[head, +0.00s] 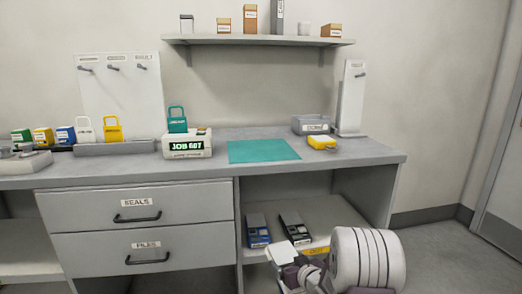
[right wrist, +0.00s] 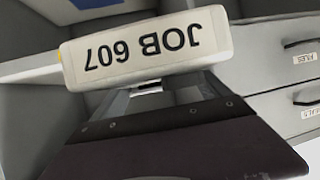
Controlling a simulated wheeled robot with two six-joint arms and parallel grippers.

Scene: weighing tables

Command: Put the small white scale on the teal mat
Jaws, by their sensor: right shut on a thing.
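The teal mat (head: 263,151) lies flat and bare on the bench top. My right gripper (head: 290,268) is low in front of the open lower shelf, right of the drawers. It is shut on a small white box-like thing (right wrist: 146,53), which I take to be the small white scale. Its face reads "JOB 607", upside down in the right wrist view. In the head view only a pale part of it (head: 279,253) shows by the gripper, below the mat's level. My left gripper is out of view.
Blue (head: 257,231) and black (head: 295,229) devices lie on the lower shelf. The bench front edge (head: 320,168) overhangs that shelf.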

